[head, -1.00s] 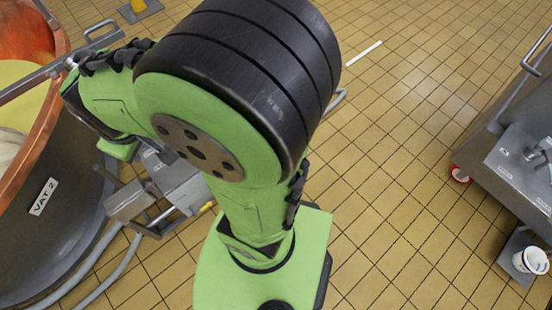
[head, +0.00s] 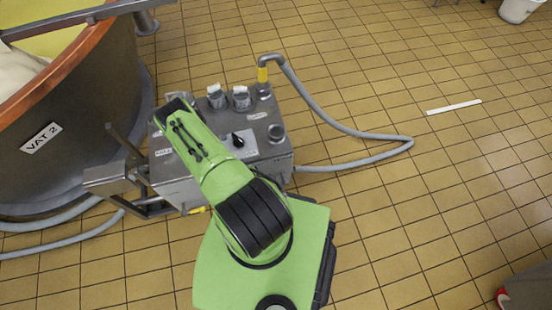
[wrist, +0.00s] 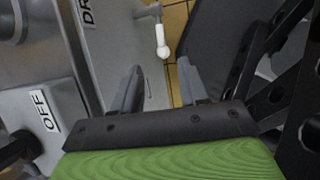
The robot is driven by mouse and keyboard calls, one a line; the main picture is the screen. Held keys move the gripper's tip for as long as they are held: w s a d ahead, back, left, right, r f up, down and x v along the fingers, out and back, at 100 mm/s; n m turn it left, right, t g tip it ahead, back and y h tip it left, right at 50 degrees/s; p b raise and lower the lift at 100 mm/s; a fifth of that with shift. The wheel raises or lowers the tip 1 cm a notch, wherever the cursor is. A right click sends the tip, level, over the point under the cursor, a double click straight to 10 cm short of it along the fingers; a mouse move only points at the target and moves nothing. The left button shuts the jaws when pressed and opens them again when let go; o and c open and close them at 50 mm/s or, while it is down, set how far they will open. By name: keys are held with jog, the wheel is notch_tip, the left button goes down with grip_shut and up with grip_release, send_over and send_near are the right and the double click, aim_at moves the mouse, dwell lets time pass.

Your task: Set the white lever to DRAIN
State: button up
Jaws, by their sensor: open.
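In the wrist view, the white lever (wrist: 162,46) is a short white rod with a rounded end, beside the edge of a grey metal panel (wrist: 118,50). A partly cut-off label starting "DR" (wrist: 88,12) is on that panel, left of the lever. My gripper (wrist: 159,66) is open, its two grey fingers apart with nothing between them. In the picture the lever's rounded end lies just beyond the fingertips, roughly in line with the gap. I cannot tell the distance in depth. In the head view my arm hides the gripper, and I cannot make out the lever.
An "OFF" label (wrist: 45,110) and a dark knob are at lower left in the wrist view. In the head view, a grey control box (head: 277,160) with knobs and a hose (head: 340,128) stands beside VAT 2 (head: 95,110). Tiled floor (head: 400,200) to the right is mostly open.

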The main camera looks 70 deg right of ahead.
jog(key=b+x, duration=0.5)
jog(key=x, duration=1)
jog(key=shift+a+b, duration=0.1)
jog(key=shift+b, duration=0.3)
jog(key=shift+c, duration=0.2)
jog(key=shift+r, duration=0.1)
grip_shut()
